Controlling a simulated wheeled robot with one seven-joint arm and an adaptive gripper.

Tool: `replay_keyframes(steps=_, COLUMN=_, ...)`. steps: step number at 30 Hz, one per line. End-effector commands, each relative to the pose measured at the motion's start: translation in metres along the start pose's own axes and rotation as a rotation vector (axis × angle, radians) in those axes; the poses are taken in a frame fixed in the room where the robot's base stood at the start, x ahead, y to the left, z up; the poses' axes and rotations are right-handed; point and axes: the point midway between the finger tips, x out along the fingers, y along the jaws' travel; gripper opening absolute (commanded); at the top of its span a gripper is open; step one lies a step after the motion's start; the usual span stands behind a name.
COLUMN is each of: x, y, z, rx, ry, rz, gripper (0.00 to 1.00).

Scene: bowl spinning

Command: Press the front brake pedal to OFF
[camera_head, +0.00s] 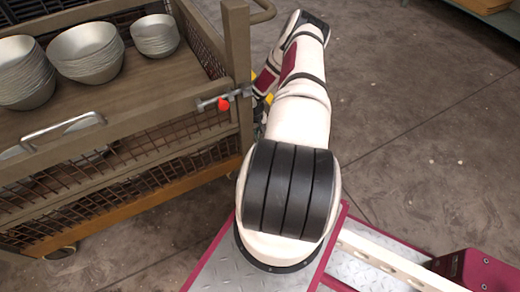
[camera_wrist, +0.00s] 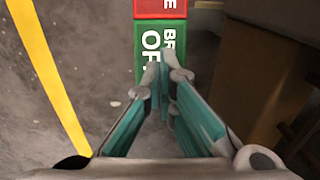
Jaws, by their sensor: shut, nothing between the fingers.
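In the wrist view the brake pedal has a green part (camera_wrist: 160,30) with white letters reading OFF and part of another word. A red part (camera_wrist: 160,8) with a white letter joins it at the top edge of the picture. My gripper (camera_wrist: 162,72) is shut and empty, its fingertips close together over the lower end of the green part. They cover some of the lettering. I cannot tell whether the tips touch the pedal. In the head view my own arm and the cart hide the gripper and pedal.
A brown cart (camera_head: 237,70) with mesh sides stands at the left, close beside my arm. It carries several stacks of grey bowls (camera_head: 86,50). A red-tipped latch (camera_head: 223,104) sits at its corner. A yellow strip (camera_wrist: 48,75) marks the floor. Open floor lies to the right.

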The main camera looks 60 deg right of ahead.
Motion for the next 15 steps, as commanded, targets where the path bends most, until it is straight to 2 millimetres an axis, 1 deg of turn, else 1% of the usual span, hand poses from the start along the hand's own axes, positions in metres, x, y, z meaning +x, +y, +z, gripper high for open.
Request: replay_keyframes(steps=15, x=0.0039, y=-0.0002, z=-0.0001, rx=0.0, ry=0.0, rz=0.0, gripper=0.0)
